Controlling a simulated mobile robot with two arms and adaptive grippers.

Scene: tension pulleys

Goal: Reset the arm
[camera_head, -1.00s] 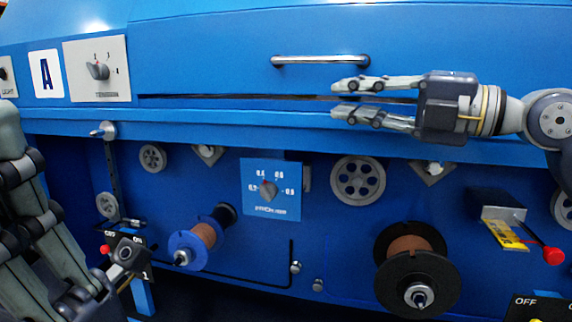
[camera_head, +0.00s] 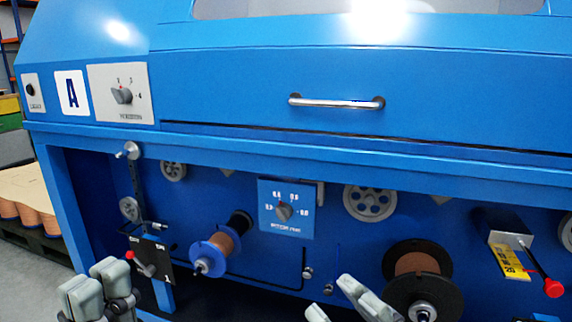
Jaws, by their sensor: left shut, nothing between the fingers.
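My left gripper (camera_head: 98,290) shows at the lower left, close to the camera. Its grey fingers are close together, with nothing seen between them, and it is apart from the machine's lower left switch panel (camera_head: 152,262). My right gripper (camera_head: 340,303) shows only as fingers at the bottom edge, right of centre. The fingers are spread and nothing shows between them. They are just left of the large black spool (camera_head: 452,290) in the picture. The rest of both arms is mostly out of view.
The blue machine (camera_head: 240,90) fills most of the view, with a handle (camera_head: 335,103), a tension knob panel (camera_head: 120,93) and a pitch dial panel (camera_head: 286,208). A blue spool (camera_head: 210,255) and a red-tipped lever (camera_head: 552,288) stick out. Wooden goods on a pallet stand at far left.

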